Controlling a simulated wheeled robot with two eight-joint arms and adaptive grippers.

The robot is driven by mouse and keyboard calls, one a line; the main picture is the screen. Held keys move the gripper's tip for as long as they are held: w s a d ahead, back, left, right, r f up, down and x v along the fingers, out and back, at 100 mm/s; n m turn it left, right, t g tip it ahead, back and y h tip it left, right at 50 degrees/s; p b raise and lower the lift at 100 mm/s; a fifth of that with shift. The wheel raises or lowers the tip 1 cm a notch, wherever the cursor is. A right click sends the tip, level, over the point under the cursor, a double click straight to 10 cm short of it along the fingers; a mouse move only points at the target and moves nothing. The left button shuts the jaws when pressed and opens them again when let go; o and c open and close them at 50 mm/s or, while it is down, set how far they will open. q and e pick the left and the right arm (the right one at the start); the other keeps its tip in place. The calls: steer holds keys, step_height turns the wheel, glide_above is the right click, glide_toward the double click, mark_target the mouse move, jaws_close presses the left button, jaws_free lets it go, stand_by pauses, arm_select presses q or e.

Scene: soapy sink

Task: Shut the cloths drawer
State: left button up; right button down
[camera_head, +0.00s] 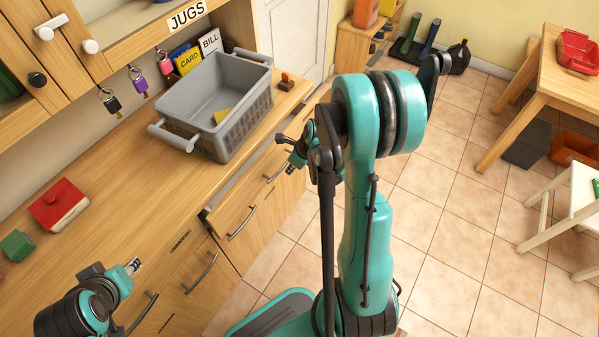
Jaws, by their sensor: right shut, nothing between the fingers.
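A wooden drawer (236,208) under the counter edge appears pulled out a little, with a dark gap at its left end and a bar handle on its front. I cannot read a label that marks it as the cloths drawer. My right gripper (281,139) is shut and empty, beside the counter front beyond this drawer, near another handle; my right arm hides part of that area. My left gripper (135,265) is at the lower left, near the counter's front edge, apart from the drawer; its fingers are too small to judge.
A grey basket (245,117) with something yellow inside stands on the counter. A red box (58,204) and a green block (17,246) lie at the left. Keys hang under the cupboard.

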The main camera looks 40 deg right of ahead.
mark_target(274, 164)
steer(key=shift+w+a, duration=0.15)
steer(key=shift+w, duration=0.25)
steer(key=w, duration=0.1)
steer(key=w+a, duration=0.1)
steer(key=w, duration=0.1)
steer(key=w+a, duration=0.1)
steer(key=shift+w+b, duration=0.3)
steer(key=shift+b, duration=0.05)
steer(key=shift+w+r, duration=0.1)
